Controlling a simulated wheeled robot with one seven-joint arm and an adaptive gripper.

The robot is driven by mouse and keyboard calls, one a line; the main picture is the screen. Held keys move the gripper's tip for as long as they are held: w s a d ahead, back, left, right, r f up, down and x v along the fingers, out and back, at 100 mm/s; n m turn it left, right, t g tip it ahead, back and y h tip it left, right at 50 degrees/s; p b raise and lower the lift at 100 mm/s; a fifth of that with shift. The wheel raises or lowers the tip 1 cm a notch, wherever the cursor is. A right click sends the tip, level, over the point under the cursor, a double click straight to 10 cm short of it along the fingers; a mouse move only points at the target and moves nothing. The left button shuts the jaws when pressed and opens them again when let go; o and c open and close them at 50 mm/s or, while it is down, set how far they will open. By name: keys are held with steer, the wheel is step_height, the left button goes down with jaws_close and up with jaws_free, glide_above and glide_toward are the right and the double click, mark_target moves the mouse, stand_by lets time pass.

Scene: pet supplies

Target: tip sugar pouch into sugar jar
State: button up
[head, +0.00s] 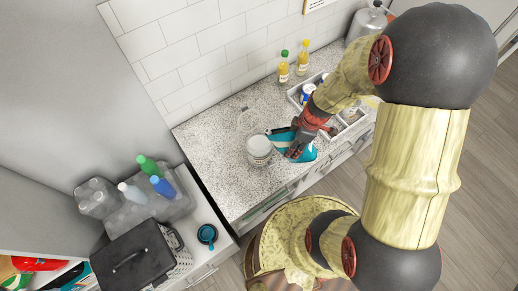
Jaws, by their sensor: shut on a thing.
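My gripper (294,150) is over the speckled counter (212,165), shut on a teal pouch (308,155), which I take as the sugar pouch. My fingers cover the middle of the pouch, and blue shows on both sides of them. A pale round jar (259,148), which I take as the sugar jar, stands on the counter just left of the gripper and pouch. Its contents are too small to make out. A clear round thing (247,121), perhaps a glass lid, is behind the jar. Whether the pouch touches the jar or counter I cannot tell.
A divided tray (350,133) with small containers lies behind and right of my gripper. Two yellow bottles (284,69) stand near the tiled wall. A lower surface at left holds a dark box (132,262), bottles and a blue mug (207,234). The counter left of the jar is clear.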

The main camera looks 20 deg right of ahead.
steer(key=shift+w+d+f+b, duration=0.1)
steer(key=shift+b, duration=1)
steer(key=y+b, duration=0.1)
steer(key=b, duration=0.2)
steer(key=shift+r+t, duration=0.3)
steer(key=shift+t, duration=0.1)
steer(key=shift+r+t+y+b, duration=0.65)
steer(key=shift+r+y+b, duration=0.45)
steer(key=shift+b, duration=1.9)
steer(key=shift+r+t+y+b, duration=0.7)
steer(key=shift+y+b, duration=0.7)
steer(key=shift+b, duration=1.6)
steer(key=shift+s, duration=0.2)
